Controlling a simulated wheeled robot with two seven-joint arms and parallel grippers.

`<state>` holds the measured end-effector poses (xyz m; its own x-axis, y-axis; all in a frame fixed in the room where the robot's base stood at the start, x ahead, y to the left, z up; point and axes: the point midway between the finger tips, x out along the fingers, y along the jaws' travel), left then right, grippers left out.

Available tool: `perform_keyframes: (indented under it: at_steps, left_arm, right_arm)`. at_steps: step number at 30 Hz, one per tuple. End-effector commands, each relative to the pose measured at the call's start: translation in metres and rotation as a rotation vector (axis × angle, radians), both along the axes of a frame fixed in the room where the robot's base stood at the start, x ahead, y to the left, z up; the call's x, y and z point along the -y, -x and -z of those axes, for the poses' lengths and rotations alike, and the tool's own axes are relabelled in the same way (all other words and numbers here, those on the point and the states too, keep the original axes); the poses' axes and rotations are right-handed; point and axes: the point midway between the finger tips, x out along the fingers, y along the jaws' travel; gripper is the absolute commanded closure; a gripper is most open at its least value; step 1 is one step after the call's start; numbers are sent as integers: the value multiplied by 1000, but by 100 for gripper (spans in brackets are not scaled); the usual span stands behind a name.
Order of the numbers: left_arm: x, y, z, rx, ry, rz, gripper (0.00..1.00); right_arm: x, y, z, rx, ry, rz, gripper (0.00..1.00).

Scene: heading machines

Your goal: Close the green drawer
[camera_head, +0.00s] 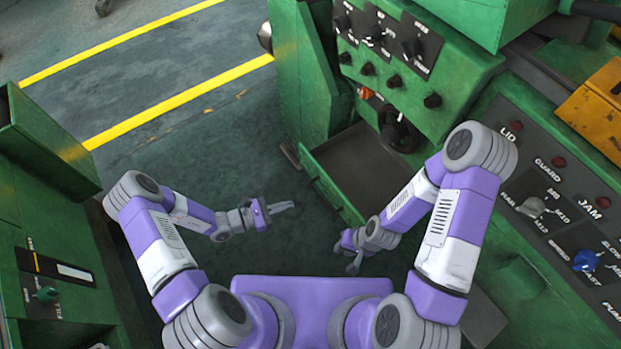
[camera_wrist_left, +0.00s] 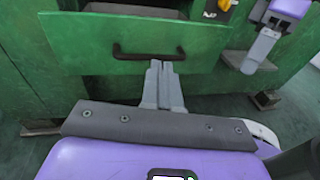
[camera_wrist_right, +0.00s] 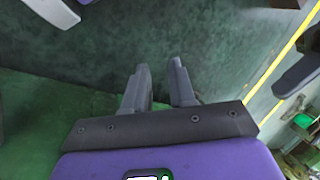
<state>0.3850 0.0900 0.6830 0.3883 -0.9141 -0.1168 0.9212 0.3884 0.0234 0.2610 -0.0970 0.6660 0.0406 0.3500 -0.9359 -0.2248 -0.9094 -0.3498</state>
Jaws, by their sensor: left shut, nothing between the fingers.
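The green drawer (camera_head: 330,190) is pulled out from the green machine. Its dark inside shows in the head view and looks empty. Its front (camera_wrist_left: 100,52) with a dark bar handle (camera_wrist_left: 149,54) faces me in the left wrist view. My left gripper (camera_head: 292,206) is shut and empty, pointing at the drawer front. In the left wrist view its fingertips (camera_wrist_left: 160,64) appear just below the handle; contact cannot be told, but the head view shows a gap. My right gripper (camera_head: 350,256) is open and empty near the drawer's near corner, its two fingers (camera_wrist_right: 158,66) apart and pointing down over the floor.
A green machine panel with black knobs (camera_head: 395,81) rises above the drawer. A control panel (camera_head: 560,200) with a blue knob stands at the right. Another green cabinet (camera_head: 45,215) stands at the left. The dark floor (camera_head: 215,160) left of the drawer is clear.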

Motion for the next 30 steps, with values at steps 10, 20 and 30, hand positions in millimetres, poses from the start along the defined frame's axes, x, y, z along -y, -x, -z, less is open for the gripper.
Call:
perform_keyframes:
  at_steps: [10, 20, 30]
  left_arm:
    - [-26, -48, 1, 41, 118, -231, 100]
    - [30, -86, 2, 40, 116, -226, 100]
    - [72, -117, 2, 39, 113, -226, 100]
  right_arm:
    - [0, 0, 11, 0, 0, 0, 75]
    - [0, 0, 23, 0, 0, 0, 75]
    - [0, 0, 34, 0, 0, 0, 75]
